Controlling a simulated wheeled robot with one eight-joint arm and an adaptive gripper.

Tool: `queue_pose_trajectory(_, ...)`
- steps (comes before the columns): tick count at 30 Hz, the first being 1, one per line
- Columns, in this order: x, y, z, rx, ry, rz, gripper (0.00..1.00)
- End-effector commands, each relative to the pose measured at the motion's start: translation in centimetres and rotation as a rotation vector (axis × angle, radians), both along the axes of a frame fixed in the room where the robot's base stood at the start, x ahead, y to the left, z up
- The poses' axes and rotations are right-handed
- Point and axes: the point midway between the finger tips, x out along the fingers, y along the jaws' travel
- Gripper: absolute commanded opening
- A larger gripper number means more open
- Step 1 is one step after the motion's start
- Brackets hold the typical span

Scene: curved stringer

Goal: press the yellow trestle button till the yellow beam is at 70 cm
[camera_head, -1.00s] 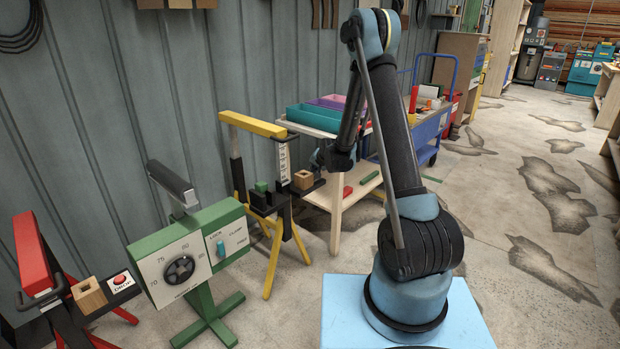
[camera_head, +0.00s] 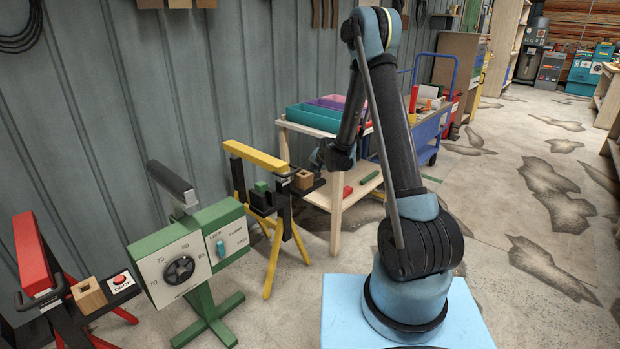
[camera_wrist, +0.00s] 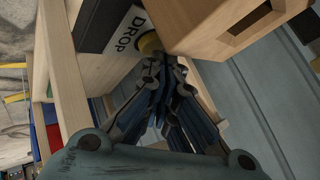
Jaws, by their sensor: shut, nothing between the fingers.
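The yellow trestle's beam (camera_head: 255,156) is a horizontal yellow bar, left of my arm in the head view. It stands low on its post; I cannot read a height. The trestle's yellow legs (camera_head: 271,262) stand on the floor. In the wrist view, the yellow button (camera_wrist: 150,43) sits beside a white "DROP" label (camera_wrist: 130,30). My gripper (camera_wrist: 157,68) is shut and empty, with its fingertips at the button. They overlap its lower edge in view; I cannot tell if they touch. The head view does not clearly show the fingertips.
A wooden block (camera_wrist: 230,25) with a slot is close to my fingers. In the head view, a green stand (camera_head: 188,262) with a dial is left of the yellow trestle, and a red trestle (camera_head: 32,252) is farther left. A wooden shelf table (camera_head: 336,215) stands close behind.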

Motion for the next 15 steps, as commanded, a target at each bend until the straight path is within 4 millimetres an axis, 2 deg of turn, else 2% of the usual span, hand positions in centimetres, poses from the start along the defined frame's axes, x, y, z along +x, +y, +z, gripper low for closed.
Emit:
queue_pose_trajectory(5,0.0,0.0,0.4,0.000,0.000,0.000,0.00)
queue_pose_trajectory(15,0.0,0.0,3.1,0.000,0.000,0.000,0.00)
